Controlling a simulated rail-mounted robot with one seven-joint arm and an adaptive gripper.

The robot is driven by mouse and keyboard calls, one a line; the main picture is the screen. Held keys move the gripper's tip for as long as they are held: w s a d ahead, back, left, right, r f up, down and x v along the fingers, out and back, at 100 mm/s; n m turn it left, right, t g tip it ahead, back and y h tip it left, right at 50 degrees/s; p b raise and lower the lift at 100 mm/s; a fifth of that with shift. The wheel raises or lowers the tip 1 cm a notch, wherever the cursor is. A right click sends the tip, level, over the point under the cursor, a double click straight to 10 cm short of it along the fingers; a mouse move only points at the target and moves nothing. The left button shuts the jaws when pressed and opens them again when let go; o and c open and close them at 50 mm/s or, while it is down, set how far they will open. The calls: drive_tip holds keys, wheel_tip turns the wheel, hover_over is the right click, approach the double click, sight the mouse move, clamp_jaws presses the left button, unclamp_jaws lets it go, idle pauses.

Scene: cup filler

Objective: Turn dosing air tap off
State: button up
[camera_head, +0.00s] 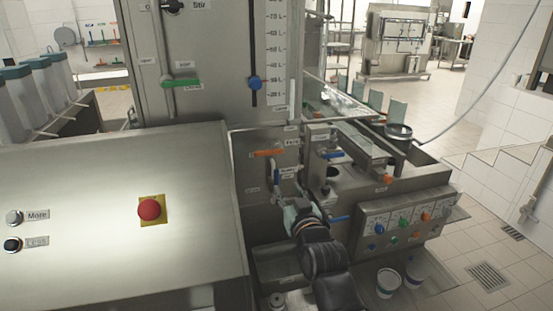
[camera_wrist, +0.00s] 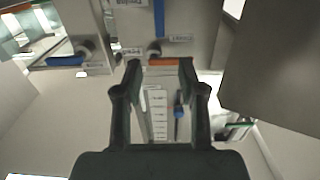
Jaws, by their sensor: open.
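On the panel of the machine, an orange tap handle (camera_head: 268,153) lies horizontal. It also shows in the wrist view (camera_wrist: 170,64), beyond and between my fingertips. A blue tap handle (camera_head: 275,173) hangs vertical below it and shows at the top of the wrist view (camera_wrist: 159,18). The small labels are too blurred to tell for certain which handle is the dosing air tap. My gripper (camera_wrist: 158,66) is open, with nothing seen between its fingers. In the head view, it is in front of the panel below the orange handle, its fingertips hard to make out.
Another blue handle (camera_head: 335,155) sits right of the panel, and one more (camera_head: 340,218) is right of my gripper. A control box with coloured knobs (camera_head: 403,222) stands at the right. A sloped steel cover (camera_head: 110,215) with a red button (camera_head: 149,209) fills the left.

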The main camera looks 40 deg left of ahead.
sight(277, 170)
drive_tip(key=p+x, duration=0.1)
drive_tip(key=x, duration=1)
drive_tip(key=shift+w+a, duration=0.2)
clamp_jaws()
